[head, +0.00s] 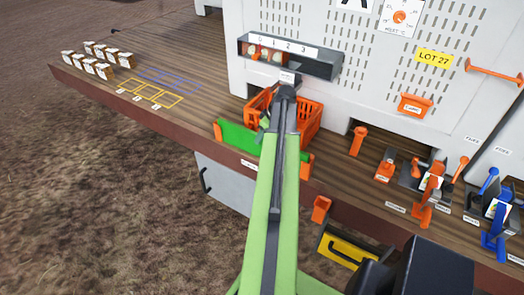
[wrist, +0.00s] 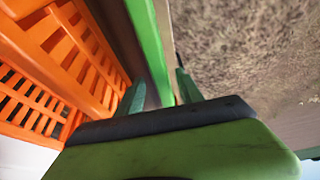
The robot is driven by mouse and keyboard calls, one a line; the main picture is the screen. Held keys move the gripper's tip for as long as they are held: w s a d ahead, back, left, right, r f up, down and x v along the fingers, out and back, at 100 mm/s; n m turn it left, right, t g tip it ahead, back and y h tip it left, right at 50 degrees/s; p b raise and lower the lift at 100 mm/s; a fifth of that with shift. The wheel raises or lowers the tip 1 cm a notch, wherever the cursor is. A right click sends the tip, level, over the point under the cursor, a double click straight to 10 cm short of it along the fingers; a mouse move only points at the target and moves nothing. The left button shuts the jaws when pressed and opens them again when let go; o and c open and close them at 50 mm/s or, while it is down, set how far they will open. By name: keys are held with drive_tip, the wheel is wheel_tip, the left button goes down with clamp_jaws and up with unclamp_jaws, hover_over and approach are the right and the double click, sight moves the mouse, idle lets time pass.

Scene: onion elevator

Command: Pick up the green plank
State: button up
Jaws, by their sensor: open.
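The green plank (head: 237,138) stands on its long edge along the front edge of the wooden deck, between orange end pieces. My arm hides part of its right half in the head view. In the wrist view the plank (wrist: 148,45) runs as a green strip down to the gap between my fingers. My gripper (wrist: 161,86) is open, with one finger on either side of the plank's line. I cannot tell whether either finger touches it. The head view mostly hides my gripper behind my arm.
An orange slotted crate (head: 308,122) stands close behind the plank and fills the wrist view's left side. A grey tray (head: 325,66) is on the panel above. Small white boxes (head: 97,60) stand far left. Orange and blue levers (head: 433,182) stand right. Bare ground lies in front.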

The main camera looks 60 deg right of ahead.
sight(260, 146)
drive_tip(key=b+x, duration=0.5)
drive_tip(key=shift+a+f, duration=0.1)
drive_tip(key=shift+f, duration=0.1)
drive_tip(key=shift+r, duration=0.25)
clamp_jaws()
idle(0.9)
